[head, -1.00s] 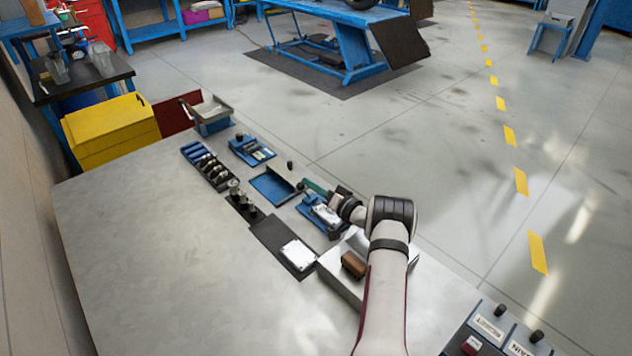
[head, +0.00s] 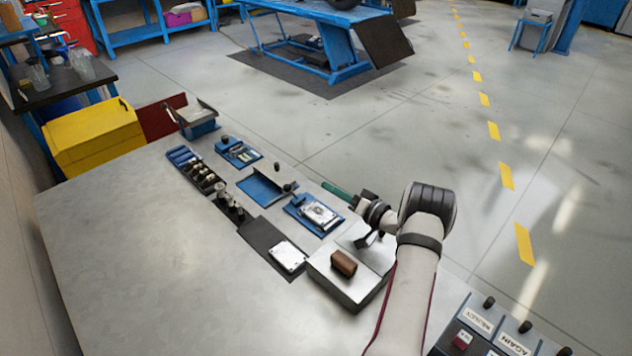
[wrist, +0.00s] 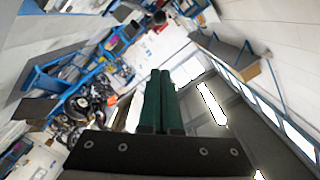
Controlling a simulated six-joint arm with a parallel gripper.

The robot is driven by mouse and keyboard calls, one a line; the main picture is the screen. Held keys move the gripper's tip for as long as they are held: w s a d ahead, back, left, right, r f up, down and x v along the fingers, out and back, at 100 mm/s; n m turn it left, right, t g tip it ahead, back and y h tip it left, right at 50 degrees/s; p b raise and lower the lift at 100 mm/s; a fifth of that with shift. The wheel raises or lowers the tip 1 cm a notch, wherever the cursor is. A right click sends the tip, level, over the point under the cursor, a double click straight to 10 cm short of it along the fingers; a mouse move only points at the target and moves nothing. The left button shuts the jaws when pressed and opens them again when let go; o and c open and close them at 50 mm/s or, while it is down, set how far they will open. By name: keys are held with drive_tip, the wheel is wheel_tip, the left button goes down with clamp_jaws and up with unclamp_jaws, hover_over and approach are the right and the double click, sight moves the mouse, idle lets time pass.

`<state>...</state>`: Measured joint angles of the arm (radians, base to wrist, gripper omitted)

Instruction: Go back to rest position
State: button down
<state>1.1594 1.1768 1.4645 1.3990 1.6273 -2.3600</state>
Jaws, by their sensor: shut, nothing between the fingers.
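My gripper (head: 338,192) shows in the head view at the right side of the bench, with green fingers pointing left and away. In the wrist view its two green fingers (wrist: 160,95) lie side by side, shut and empty. It is above or just beyond the blue fixture that holds a white-and-silver part (head: 318,214); the exact height is hard to tell. My forearm comes up from the lower right of the head view.
On the metal bench (head: 150,260) are a brown block on a silver box (head: 340,285), a white part on a dark mat (head: 264,238), a blue tray (head: 262,190) and a tool rack (head: 190,165). A labelled button panel (head: 490,335) is at lower right. The bench's left is clear.

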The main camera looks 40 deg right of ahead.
drive_tip(key=w+a+r+n+g+y, duration=0.15)
drive_tip(key=a+r+y, duration=0.25)
drive_tip(key=a, duration=0.5)
drive_tip(key=w+a+r+n+g+y, duration=0.1)
drive_tip(key=w+a+r+g+y, duration=0.25)
drive_tip(key=a, duration=0.55)
drive_tip(key=s+a+r+n+g+y, duration=0.1)
drive_tip(key=s+a+r+g, duration=0.2)
drive_tip(key=a, duration=0.5)
drive_tip(key=s+a+r+n+g+y, duration=0.1)
drive_tip(key=s+a+r+g, duration=0.15)
drive_tip(key=a, duration=0.55)
drive_tip(key=s+a+g+h, duration=0.3)
drive_tip(key=s+a+g, duration=0.3)
drive_tip(key=s+a, duration=0.65)
drive_tip(key=s+d+f+h, duration=0.1)
drive_tip(key=s+h, duration=0.1)
drive_tip(key=s, duration=0.5)
drive_tip(key=s+d+f+m+g+h, duration=0.1)
drive_tip(key=s+h, duration=0.2)
drive_tip(key=s, duration=0.4)
drive_tip(key=shift+s+d, duration=0.3)
drive_tip(key=shift+d, duration=0.1)
